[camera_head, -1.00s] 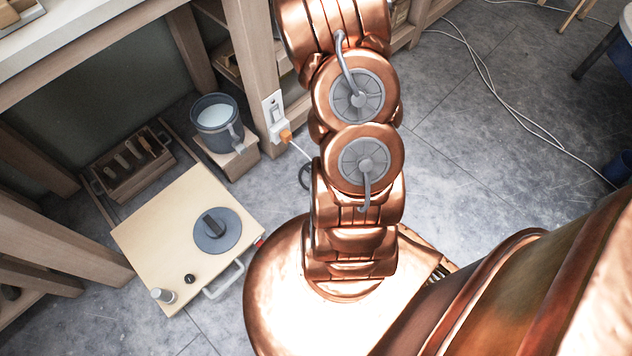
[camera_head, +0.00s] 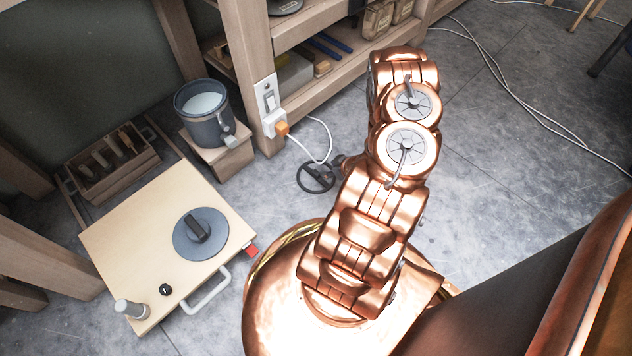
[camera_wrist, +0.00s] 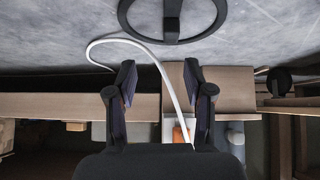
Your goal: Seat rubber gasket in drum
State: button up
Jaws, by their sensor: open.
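A dark ring with a crossbar (camera_head: 316,178) lies on the floor beside the bench leg; I cannot tell whether it is the gasket. It shows large at the top of the wrist view (camera_wrist: 172,40). A grey pot with a pale inside and a tap (camera_head: 207,125) stands on a wooden block; I cannot tell whether it is the drum. My gripper (camera_wrist: 160,66) is open, with nothing held between its two dark fingers. The ring is beyond the fingertips, apart from them. In the head view my arm hides most of the gripper.
A pale board (camera_head: 150,240) with a grey round disc and knob (camera_head: 200,234), a white handle and a small post lies at the left. A wooden tool tray (camera_head: 112,165) is behind it. A white cord (camera_head: 325,135) runs from a switch box (camera_head: 268,105) on the bench leg.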

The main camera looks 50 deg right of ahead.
aim_at(316, 173)
jog(key=shift+w+a+f+t+b, duration=0.1)
jog(key=shift+a+f+t+b, duration=0.35)
jog(key=shift+f, duration=0.5)
jog(key=shift+w+a+f, duration=0.2)
jog(key=shift+b+x, duration=1.6)
jog(key=shift+x, duration=2.05)
jog(key=shift+a, duration=0.1)
jog(key=shift+c, duration=0.3)
grip_shut()
